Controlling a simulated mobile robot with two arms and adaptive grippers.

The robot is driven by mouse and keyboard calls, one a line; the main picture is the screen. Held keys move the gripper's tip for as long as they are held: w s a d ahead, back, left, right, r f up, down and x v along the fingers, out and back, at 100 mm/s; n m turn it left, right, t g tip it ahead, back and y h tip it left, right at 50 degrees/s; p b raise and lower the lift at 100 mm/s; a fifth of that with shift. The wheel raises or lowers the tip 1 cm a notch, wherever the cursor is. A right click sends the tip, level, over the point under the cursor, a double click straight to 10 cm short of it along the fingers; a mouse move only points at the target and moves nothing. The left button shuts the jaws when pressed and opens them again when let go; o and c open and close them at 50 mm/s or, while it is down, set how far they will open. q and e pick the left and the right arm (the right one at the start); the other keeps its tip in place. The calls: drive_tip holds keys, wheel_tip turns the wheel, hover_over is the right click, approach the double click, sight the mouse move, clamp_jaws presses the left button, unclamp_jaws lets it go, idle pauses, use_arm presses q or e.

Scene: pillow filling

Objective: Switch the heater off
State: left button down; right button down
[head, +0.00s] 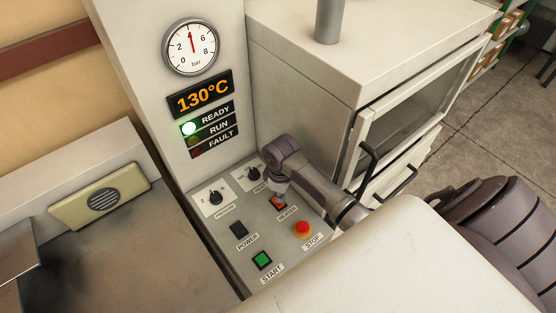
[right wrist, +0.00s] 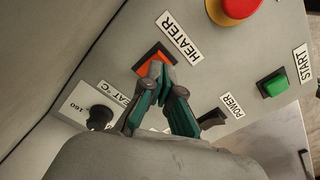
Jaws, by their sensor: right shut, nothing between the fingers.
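The heater switch (head: 279,204) is a small orange-red rocker on the grey control panel (head: 215,232), with a HEATER label beside it. In the right wrist view the switch (right wrist: 150,57) shows partly behind my fingertips. My right gripper (head: 277,196) is shut and empty, pointing down with its tips at the switch. In the right wrist view the tips (right wrist: 158,70) overlap the switch's edge; I cannot tell if they touch it. The display (head: 201,94) reads 130°C, and the green READY light (head: 189,128) is lit. My left gripper is not in view.
Close by on the panel are the red STOP button (head: 303,229), green START button (head: 262,260), black POWER switch (head: 238,229) and two dark knobs, including the heat knob (head: 254,173). A white cabinet (head: 300,75) with black handles stands to the right.

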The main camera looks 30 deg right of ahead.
drive_tip(key=shift+f+b, duration=0.55)
drive_tip(key=shift+f, duration=0.65)
drive_tip(key=shift+r, duration=0.1)
wheel_tip(320, 180, up, 3)
drive_tip(key=p, duration=0.2)
drive_tip(key=shift+p, duration=0.4)
drive_tip(key=shift+r, duration=1.95)
drive_tip(key=shift+s, duration=0.1)
